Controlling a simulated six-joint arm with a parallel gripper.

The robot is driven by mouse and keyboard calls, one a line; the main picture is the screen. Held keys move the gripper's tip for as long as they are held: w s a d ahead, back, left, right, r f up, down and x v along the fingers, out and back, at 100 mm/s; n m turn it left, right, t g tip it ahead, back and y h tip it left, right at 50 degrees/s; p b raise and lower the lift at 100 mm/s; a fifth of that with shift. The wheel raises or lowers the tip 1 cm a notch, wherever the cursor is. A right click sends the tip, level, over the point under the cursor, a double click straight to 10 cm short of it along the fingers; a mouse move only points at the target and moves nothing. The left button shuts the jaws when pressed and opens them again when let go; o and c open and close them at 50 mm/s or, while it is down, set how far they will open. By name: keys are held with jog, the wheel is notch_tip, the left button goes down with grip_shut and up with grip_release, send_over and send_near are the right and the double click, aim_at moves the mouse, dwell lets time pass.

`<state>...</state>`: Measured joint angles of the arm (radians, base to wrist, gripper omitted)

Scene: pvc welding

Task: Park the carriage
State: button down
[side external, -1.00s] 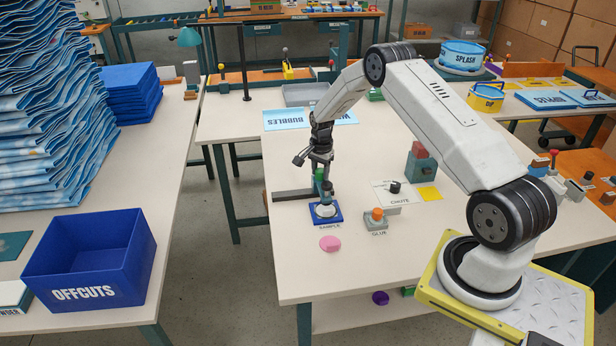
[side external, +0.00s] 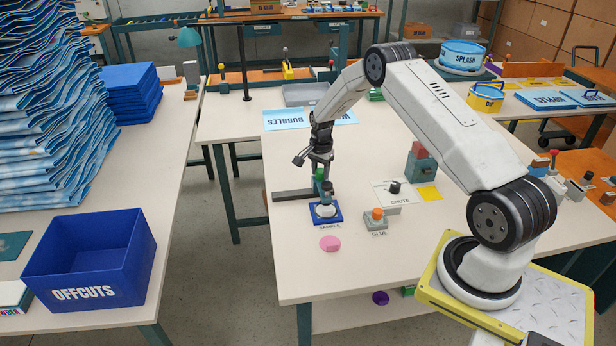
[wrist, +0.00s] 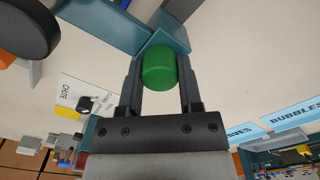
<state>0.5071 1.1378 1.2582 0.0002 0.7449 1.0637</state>
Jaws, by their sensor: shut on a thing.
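My gripper (side external: 322,178) is low over the far-left part of the work table. In the wrist view my gripper (wrist: 158,85) has its two fingers on either side of a green knob (wrist: 158,68) and is shut on it. The knob sits against a teal block (wrist: 165,42), which looks like the carriage. A dark bar (side external: 290,195) lies on the table just left of the gripper in the side view. My fingers and the knob partly hide where block and bar meet.
A blue SAMPLE pad (side external: 341,219) with a white round piece lies just in front of the gripper. A pink disc (side external: 330,244) and a GLUE button (side external: 377,215) are nearby. The CHUTE plate (side external: 385,200) lies to the right. The table's front is clear.

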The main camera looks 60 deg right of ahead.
jog(key=shift+w, duration=0.1)
jog(key=w+a, duration=0.8)
jog(key=a, duration=0.1)
jog(key=shift+w, duration=0.35)
jog(key=shift+r, duration=0.1)
jog(key=shift+c, duration=1.3)
grip_release()
jog(key=shift+w, duration=0.1)
jog(key=shift+d, duration=0.1)
notch_tip(320, 180, up, 8)
